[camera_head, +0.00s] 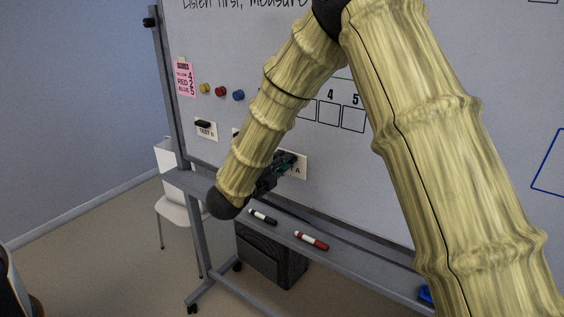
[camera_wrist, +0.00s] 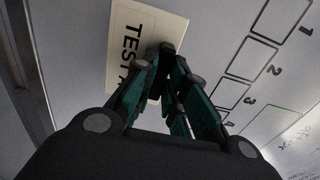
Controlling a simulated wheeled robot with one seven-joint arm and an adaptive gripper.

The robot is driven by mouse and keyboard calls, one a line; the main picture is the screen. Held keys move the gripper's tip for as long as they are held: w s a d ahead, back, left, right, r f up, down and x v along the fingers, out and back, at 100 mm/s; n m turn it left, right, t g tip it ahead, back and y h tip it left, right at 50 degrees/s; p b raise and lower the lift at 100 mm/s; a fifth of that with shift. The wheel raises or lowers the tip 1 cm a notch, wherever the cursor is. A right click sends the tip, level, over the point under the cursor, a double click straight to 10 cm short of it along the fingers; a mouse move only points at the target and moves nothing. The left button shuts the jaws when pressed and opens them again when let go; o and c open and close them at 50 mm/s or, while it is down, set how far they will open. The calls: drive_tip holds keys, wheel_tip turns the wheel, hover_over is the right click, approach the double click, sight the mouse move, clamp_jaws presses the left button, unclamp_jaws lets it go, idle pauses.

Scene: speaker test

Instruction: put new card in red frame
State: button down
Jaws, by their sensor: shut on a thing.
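A cream card reading TEST A (camera_wrist: 128,22) lies against the whiteboard in the wrist view. Its right part also shows in the head view (camera_head: 301,168). My gripper (camera_wrist: 166,58) is shut at the card's edge, on what looks like a small black magnet; the fingers hide most of it. In the head view, my gripper (camera_head: 285,164) is partly hidden by my arm. Another card, TEST B (camera_head: 207,133), hangs to the left with a black magnet (camera_head: 203,124) on it. I see no red frame in either view.
The whiteboard (camera_head: 235,50) has numbered boxes (camera_head: 328,114) and a blue outline (camera_head: 535,185). Yellow, red and blue magnets (camera_head: 221,91) sit beside a pink note (camera_head: 184,78). The tray (camera_head: 345,255) holds a black marker (camera_head: 263,217) and a red marker (camera_head: 311,240).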

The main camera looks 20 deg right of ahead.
drive_tip(key=shift+b+v, duration=0.65)
drive_tip(key=shift+v, duration=1.15)
